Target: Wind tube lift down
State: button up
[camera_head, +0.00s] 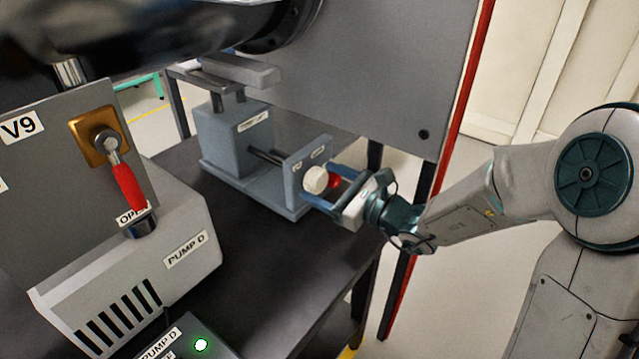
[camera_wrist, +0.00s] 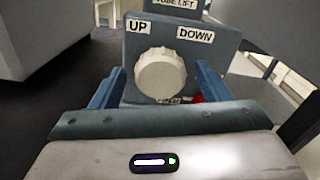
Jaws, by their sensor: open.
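The tube lift (camera_head: 232,142) is a blue-grey unit on the dark bench, with a shaft running to an upright front plate. A ribbed cream knob (camera_head: 315,180) sits on that plate, and a red part shows beside it. In the wrist view the knob (camera_wrist: 160,76) is below the labels UP, at left, and DOWN, at right. My gripper (camera_head: 321,184) is open, with its blue fingers on either side of the knob. In the wrist view my gripper (camera_wrist: 158,88) has gaps between its fingers and the knob. The red part is mostly hidden behind the right finger there.
The bench (camera_head: 270,265) has bare room in front of the lift. A Pump D box (camera_head: 150,260) and a V9 panel with a red-handled valve (camera_head: 127,185) stand at left. A large grey panel (camera_head: 370,75) rises behind the lift, with a red-edged post at its right.

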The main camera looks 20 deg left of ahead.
jog(key=shift+x, duration=0.75)
jog(key=c, duration=1)
jog(key=shift+o, duration=0.2)
jog(key=shift+m+p, duration=0.3)
